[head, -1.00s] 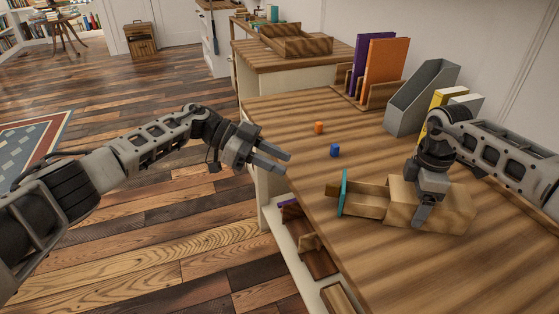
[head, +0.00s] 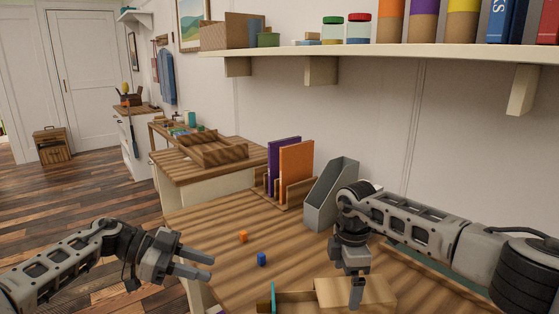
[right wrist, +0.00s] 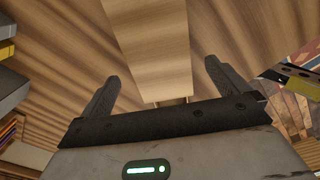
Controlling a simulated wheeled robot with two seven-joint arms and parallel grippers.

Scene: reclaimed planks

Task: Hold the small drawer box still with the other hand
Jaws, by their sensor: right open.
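The small wooden drawer box (head: 378,290) sits on the bench at the bottom of the head view, its lower part cut off. My right gripper (head: 356,292) points down at the box. In the right wrist view the box (right wrist: 150,45) runs between the two spread fingers of my right gripper (right wrist: 160,72), with a gap on each side. My left gripper (head: 209,267) is open and empty, left of the drawer and apart from it.
An orange cube (head: 243,237) and a blue cube (head: 262,259) lie on the bench (head: 215,220) behind the drawer. A grey magazine holder (head: 328,197) and upright purple and orange books (head: 296,165) stand further back. A wall shelf (head: 400,50) hangs above.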

